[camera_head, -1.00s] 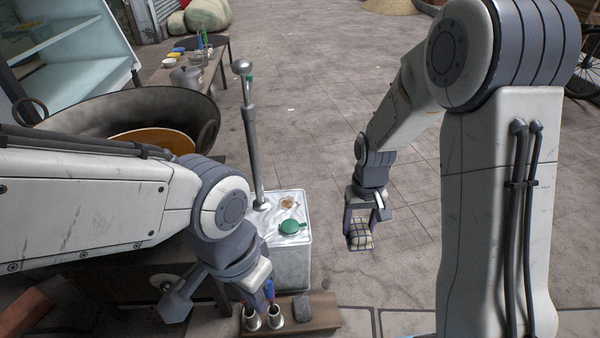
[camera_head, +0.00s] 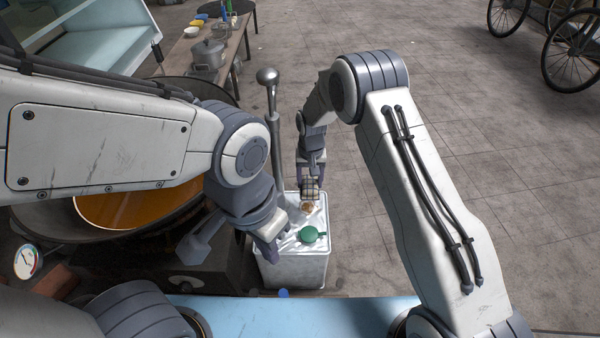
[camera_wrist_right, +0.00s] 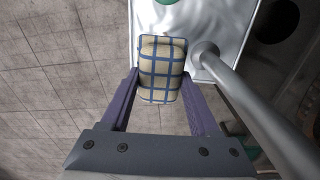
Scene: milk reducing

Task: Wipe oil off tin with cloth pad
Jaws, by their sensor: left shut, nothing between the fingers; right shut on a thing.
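The silver tin (camera_head: 292,268) stands in the middle of the head view, with a green cap (camera_head: 309,235) on its top. A brown oil patch (camera_head: 307,207) shows on the tin top near its far edge. My right gripper (camera_head: 310,182) is shut on a checked cloth pad (camera_head: 311,190), over the far edge of the tin beside the oil patch. In the right wrist view, the beige pad with blue lines (camera_wrist_right: 162,68) sits between the fingers and overlaps the tin top (camera_wrist_right: 210,35). I cannot tell whether the pad touches it. My left gripper (camera_head: 272,250) is at the tin's left side, its fingertips partly hidden.
A grey pump-like pole (camera_head: 273,130) with a round knob rises at the tin's far left corner, close to my right gripper. A wide pan of orange liquid (camera_head: 130,207) stands left.

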